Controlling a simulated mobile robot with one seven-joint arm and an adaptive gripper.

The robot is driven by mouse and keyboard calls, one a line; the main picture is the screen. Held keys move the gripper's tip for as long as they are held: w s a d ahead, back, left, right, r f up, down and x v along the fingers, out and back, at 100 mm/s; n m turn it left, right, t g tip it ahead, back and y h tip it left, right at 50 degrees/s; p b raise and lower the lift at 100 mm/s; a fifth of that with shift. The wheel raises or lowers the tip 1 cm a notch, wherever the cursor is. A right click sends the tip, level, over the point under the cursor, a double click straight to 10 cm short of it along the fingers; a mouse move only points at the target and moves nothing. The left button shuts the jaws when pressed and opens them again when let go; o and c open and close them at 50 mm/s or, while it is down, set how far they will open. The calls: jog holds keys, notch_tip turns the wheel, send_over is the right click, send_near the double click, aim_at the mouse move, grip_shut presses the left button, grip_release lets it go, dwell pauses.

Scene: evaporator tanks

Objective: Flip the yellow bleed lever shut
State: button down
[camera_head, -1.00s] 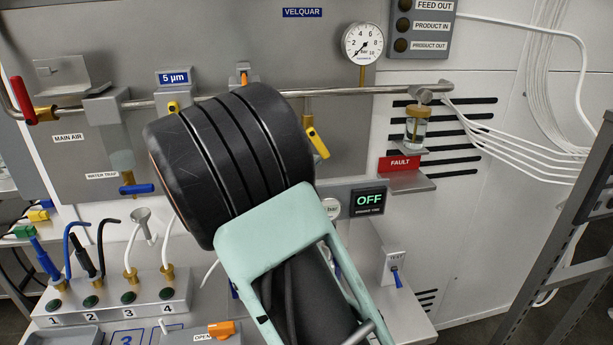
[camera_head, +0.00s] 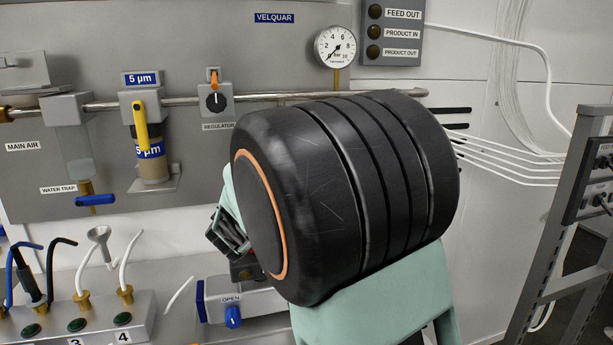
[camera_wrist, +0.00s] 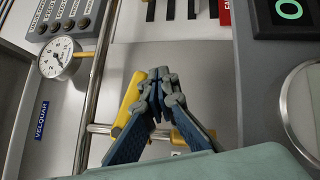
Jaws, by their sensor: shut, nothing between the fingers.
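A yellow lever (camera_wrist: 130,102) on a short branch of the pipe shows in the wrist view, lying slanted. My gripper (camera_wrist: 160,75) has its fingers drawn together, right beside this lever and partly over the yellow fitting (camera_wrist: 183,138) behind them. I cannot tell whether a finger touches the lever. In the head view my arm hides that lever. Another yellow lever (camera_head: 141,126) hangs down in front of the 5 µm filter (camera_head: 152,165) at left in the head view.
The horizontal pipe (camera_head: 265,97) runs along the panel, with the pressure gauge (camera_head: 335,46) above it and the regulator (camera_head: 215,100) left of my arm. The blue lever (camera_head: 95,199) is under the water trap. A metal rack (camera_head: 570,225) stands at right.

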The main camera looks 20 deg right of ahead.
jog(key=shift+d+r+n+t+b, duration=0.35)
jog(key=shift+r+n+t+b, duration=0.15)
jog(key=shift+n+b, duration=0.3)
